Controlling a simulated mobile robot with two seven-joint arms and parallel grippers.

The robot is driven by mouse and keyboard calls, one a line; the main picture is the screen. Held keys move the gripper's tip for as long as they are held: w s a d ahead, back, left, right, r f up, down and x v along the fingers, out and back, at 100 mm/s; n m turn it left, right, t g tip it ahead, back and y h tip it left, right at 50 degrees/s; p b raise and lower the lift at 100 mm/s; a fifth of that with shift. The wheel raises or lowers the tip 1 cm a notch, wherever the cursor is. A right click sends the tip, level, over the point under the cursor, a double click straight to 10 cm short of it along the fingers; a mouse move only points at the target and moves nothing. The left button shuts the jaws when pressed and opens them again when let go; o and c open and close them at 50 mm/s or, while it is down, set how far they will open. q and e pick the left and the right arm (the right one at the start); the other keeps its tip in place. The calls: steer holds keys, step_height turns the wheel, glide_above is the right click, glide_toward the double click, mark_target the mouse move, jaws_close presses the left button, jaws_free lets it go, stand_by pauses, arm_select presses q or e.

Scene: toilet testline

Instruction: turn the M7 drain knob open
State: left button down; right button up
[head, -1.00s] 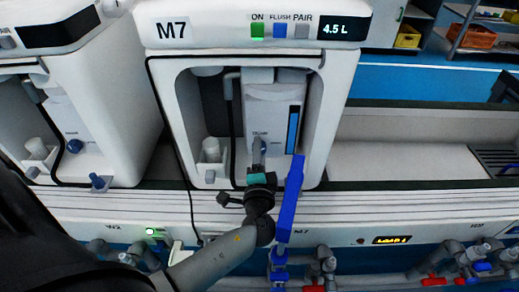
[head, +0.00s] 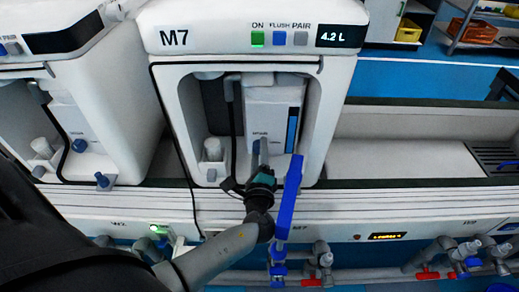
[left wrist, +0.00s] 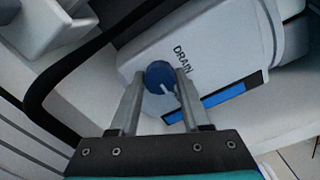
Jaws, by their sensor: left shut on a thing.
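The M7 unit (head: 235,45) is a white housing with an open bay, and its display (head: 340,37) reads 4.2 L. In the left wrist view the drain knob (left wrist: 160,74) is round and dark blue with a pale pointer aimed down and right, below the DRAIN label (left wrist: 183,60). My left gripper (head: 262,152) reaches into the bay, and its two fingers (left wrist: 157,82) are shut on the knob, one on each side. In the head view the gripper mostly hides the knob. My right gripper is not in view.
A long blue handle (head: 290,195) stands upright just right of my left gripper. A similar white unit (head: 85,90) is at left. Pipes with red and blue valves (head: 460,260) run below the ledge. A black hose (head: 233,130) hangs in the bay.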

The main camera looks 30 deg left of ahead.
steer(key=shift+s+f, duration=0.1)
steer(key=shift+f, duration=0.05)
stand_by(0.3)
arm_select(q)
steer(key=shift+c, duration=1.8)
jaws_free()
steer(key=shift+s, duration=0.1)
steer(key=shift+s+d, duration=0.25)
steer(key=shift+s, duration=0.05)
steer(key=p+v, duration=0.1)
steer(key=v, duration=0.5)
steer(key=shift+s+d, duration=0.15)
steer(key=shift+s, duration=0.05)
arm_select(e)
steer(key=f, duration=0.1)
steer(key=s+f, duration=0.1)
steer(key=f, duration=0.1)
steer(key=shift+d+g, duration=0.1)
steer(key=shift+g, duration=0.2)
